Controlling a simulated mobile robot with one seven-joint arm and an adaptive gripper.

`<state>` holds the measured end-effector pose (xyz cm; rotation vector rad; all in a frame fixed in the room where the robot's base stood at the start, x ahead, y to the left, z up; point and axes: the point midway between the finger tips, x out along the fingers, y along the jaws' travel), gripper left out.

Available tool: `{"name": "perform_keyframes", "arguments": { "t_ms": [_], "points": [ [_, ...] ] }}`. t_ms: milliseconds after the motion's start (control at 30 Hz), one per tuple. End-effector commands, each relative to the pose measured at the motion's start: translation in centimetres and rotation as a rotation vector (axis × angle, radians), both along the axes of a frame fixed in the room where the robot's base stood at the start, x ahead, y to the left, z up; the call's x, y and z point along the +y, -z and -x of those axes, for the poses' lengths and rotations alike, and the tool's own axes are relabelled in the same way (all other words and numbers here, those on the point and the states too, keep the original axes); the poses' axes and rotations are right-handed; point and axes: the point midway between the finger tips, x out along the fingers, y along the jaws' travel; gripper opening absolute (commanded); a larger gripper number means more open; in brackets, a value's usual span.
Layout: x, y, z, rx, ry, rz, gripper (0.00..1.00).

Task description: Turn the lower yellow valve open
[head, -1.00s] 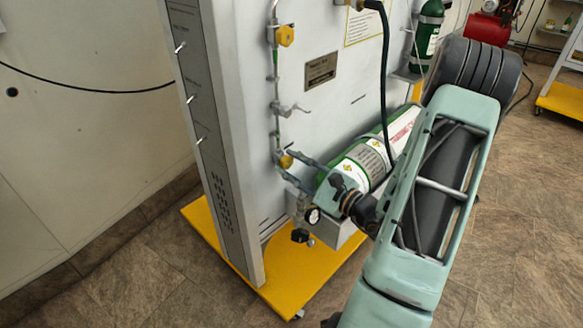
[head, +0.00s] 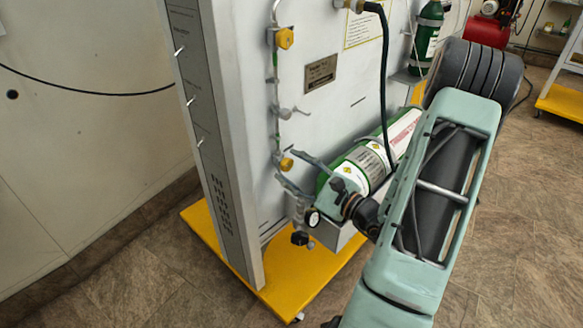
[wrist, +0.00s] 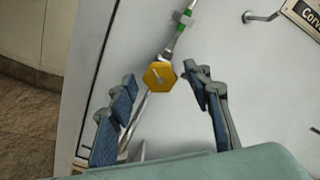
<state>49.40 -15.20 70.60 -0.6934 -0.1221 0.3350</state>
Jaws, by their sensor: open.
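The lower yellow valve (head: 287,163) is a small knob on the thin pipe low on the white panel. In the wrist view the yellow valve (wrist: 160,76) is a six-sided knob with a pale mark in its middle. My gripper (head: 291,167) is open at this valve. In the wrist view the gripper (wrist: 160,80) has one blue-grey finger on each side of the knob, with gaps that look clear. Whether the fingertips reach past the knob's face is hard to tell. The upper yellow valve (head: 285,39) is higher on the same pipe.
A green and white cylinder (head: 366,166) lies right behind my gripper. A small lever valve (head: 288,112) is on the pipe between the yellow valves. A black hose (head: 385,80) hangs to the right. The yellow base (head: 285,285) sticks out below; floor at left is clear.

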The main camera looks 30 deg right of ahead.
Motion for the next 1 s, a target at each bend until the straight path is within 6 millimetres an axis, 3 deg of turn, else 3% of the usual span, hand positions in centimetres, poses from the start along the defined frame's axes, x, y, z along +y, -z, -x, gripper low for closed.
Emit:
{"name": "perform_keyframes", "arguments": {
  "t_ms": [533, 700, 1000],
  "points": [
    [-3.6, 0.0, 9.5, 0.0, 0.006, 0.0, 0.45],
    [-3.9, 0.0, 10.7, 0.001, 0.002, 0.0, 0.45],
    [-4.0, 0.0, 10.9, 0.0, 0.001, 0.0, 0.45]
  ]
}}
